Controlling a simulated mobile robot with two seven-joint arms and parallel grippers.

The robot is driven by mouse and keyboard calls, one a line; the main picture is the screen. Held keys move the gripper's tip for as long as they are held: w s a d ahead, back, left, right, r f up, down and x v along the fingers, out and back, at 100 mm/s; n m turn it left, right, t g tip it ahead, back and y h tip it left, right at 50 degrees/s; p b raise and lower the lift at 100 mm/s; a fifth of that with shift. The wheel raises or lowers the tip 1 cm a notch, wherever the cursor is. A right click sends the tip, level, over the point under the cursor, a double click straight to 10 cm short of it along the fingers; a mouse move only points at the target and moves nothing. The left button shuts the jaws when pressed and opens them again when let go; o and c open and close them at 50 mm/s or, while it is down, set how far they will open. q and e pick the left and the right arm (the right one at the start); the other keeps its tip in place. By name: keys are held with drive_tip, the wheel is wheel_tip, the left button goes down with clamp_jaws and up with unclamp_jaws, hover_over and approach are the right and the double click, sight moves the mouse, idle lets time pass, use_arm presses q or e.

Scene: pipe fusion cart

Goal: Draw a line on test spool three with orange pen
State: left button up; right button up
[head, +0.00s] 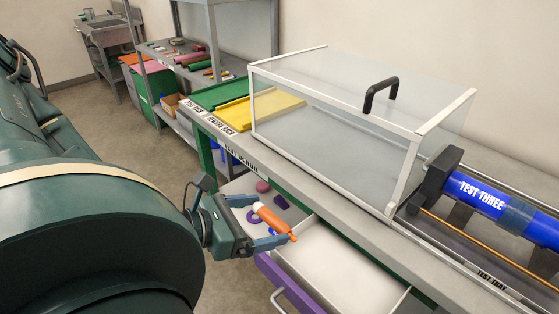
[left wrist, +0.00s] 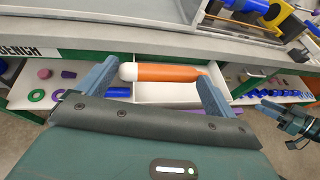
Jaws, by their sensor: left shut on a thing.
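My left gripper (head: 268,222) is shut on the orange pen (head: 276,222), which has a white end. The pen is held lengthwise between the fingers, above the open drawer, and also shows in the left wrist view (left wrist: 165,73). Test spool three (head: 482,195) is a blue cylinder marked "TEST THREE" at the right of the head view, well apart from the pen. It lies beside a black clamp, and its right part is cut off by the picture edge. My right gripper (left wrist: 288,118) shows small at the right of the left wrist view; its finger gap is unclear.
The open drawer (head: 340,268) with a purple front juts out below the bench. A clear box (head: 350,105) with a black handle stands on the bench, left of the spool. Green and yellow trays (head: 262,108) lie behind. Rings and small parts fill the lower shelf.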

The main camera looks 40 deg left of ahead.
use_arm(q)
drive_tip(key=shift+s, duration=0.5)
drive_tip(key=shift+w+d, duration=0.2)
drive_tip(key=shift+d, duration=0.1)
drive_tip(key=w+d+r+n+y+p, duration=0.2)
drive_tip(key=w+d+n+y+p, duration=0.1)
drive_tip(key=w+d, duration=0.6)
drive_tip(key=shift+w+d+r+t+y, duration=0.2)
drive_tip(key=shift+d+t+y, duration=0.15)
drive_tip(key=shift+d, duration=1.1)
use_arm(e)
drive_tip(key=shift+s+d+r+h, duration=0.15)
drive_tip(key=shift+d+h, duration=0.25)
drive_tip(key=shift+d, duration=0.45)
